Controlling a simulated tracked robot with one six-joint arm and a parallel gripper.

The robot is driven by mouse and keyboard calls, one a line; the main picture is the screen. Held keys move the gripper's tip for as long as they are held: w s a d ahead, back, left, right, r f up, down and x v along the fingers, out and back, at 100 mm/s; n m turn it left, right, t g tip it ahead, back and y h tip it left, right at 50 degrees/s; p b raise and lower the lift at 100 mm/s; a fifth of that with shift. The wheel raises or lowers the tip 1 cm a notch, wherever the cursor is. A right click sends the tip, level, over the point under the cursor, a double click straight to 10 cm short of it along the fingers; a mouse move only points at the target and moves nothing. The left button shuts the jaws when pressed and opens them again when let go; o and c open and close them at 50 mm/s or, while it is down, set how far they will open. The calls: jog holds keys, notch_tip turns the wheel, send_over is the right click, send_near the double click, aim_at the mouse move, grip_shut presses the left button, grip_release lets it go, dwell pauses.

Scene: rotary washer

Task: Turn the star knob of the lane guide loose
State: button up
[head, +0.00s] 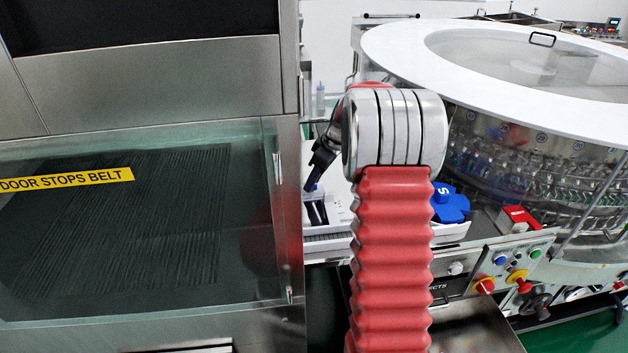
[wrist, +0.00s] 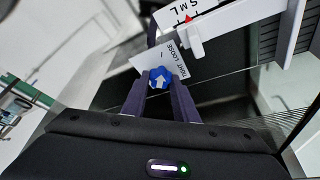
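The star knob (wrist: 160,77) is blue with a white arrow on its face. In the wrist view the arrow points up the picture, towards a white plate (wrist: 174,60) lettered TIGHT and LOOSE. My gripper (wrist: 161,79) has one dark finger on each side of the knob, with no clear gap at the tips. In the head view my gripper (head: 318,168) points down at the lane area left of my red arm, and the knob is hard to make out there. A white scale plate (wrist: 188,12) marked S M L with a red pointer lies beyond the knob.
A glass door (head: 140,220) with a yellow DOOR STOPS BELT label stands close at left. The round washer (head: 540,170) full of bottles is at right. A blue star-shaped part (head: 450,203) marked S and a button panel (head: 515,265) lie right of my arm.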

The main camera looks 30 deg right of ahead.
jog(key=o, duration=0.5)
jog(key=shift+c, duration=0.2)
jog(key=shift+r, duration=0.15)
jog(key=v, duration=1.3)
jog(key=shift+s+r, duration=0.15)
jog(key=shift+s, duration=0.1)
jog(key=shift+d, duration=0.15)
